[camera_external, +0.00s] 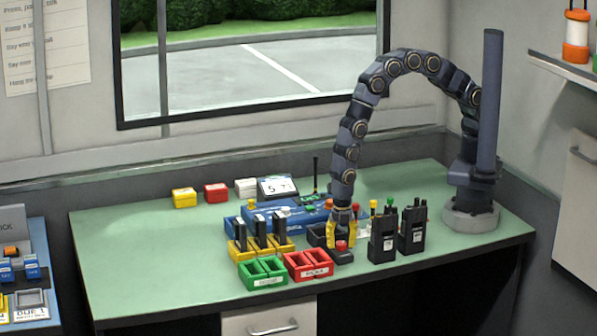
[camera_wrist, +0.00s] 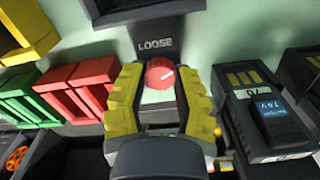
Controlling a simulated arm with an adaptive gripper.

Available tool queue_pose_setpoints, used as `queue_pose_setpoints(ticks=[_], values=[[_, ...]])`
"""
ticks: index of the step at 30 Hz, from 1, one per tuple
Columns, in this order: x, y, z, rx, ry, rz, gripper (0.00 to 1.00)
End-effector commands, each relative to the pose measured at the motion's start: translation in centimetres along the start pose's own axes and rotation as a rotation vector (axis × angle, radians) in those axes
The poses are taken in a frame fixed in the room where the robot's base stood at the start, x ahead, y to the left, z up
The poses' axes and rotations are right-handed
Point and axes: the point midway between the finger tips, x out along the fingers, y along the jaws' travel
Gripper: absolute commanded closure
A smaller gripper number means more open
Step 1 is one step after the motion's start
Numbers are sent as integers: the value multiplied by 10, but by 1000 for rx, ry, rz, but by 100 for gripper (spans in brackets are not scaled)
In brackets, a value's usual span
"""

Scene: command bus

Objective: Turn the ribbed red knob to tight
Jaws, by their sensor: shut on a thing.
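The red knob (camera_wrist: 160,73) shows between my fingers in the wrist view, with a white mark on its top pointing to the upper right. Its dark base (camera_wrist: 165,40) carries the word LOOSE on the side beyond the knob; I cannot see a tight mark. My gripper (camera_wrist: 161,88) has yellow fingers, one on each side of the knob, and is shut on it. In the external view my gripper (camera_external: 342,232) points down over the red knob (camera_external: 341,246) near the table's front edge. The knob's ribs are too small to make out.
Two black radios (camera_external: 382,238) (camera_external: 412,230) stand close to the right of my gripper. Red bins (camera_external: 307,266), green bins (camera_external: 263,272) and yellow bins (camera_external: 243,254) are to the left. A blue unit (camera_external: 290,218) is behind. The table's left part (camera_external: 130,250) is clear.

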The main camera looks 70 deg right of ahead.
Motion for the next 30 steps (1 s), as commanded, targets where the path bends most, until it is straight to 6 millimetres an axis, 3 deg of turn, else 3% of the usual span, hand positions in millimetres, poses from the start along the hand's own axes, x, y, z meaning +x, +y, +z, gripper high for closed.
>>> queue_pose_setpoints(ticks=[30], values=[[1, 0, 0, 965, -1, 0, 100]])
